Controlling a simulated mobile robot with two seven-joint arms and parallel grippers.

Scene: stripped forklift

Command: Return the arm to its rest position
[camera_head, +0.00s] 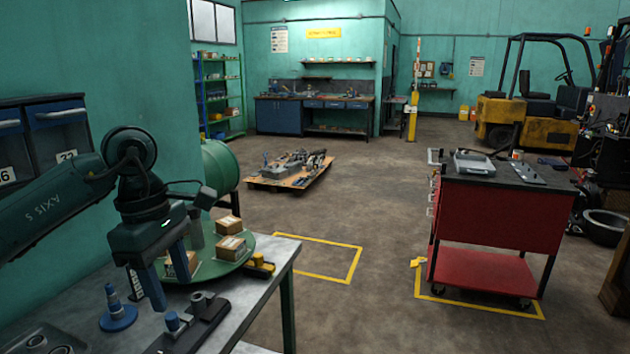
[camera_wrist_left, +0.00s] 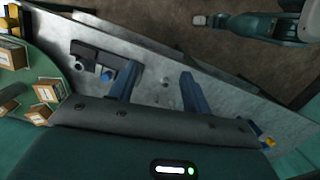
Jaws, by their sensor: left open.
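My left arm comes in from the left in the head view. Its gripper (camera_head: 170,288) is over the metal workbench (camera_head: 245,312), pointing down, with its two blue fingers apart. In the left wrist view the gripper (camera_wrist_left: 160,72) is also open, with nothing between its fingers but bare bench top. The fingers overlap the green round turntable (camera_head: 262,243) in the head view; I cannot tell the gap. My right gripper does not show.
Small cardboard boxes (camera_head: 232,249) stand on the turntable. A blue conical part (camera_head: 117,313) and a dark fixture (camera_head: 198,326) stand on the bench close by. A red tool cart (camera_head: 498,217) is at right. Open floor lies between bench and cart.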

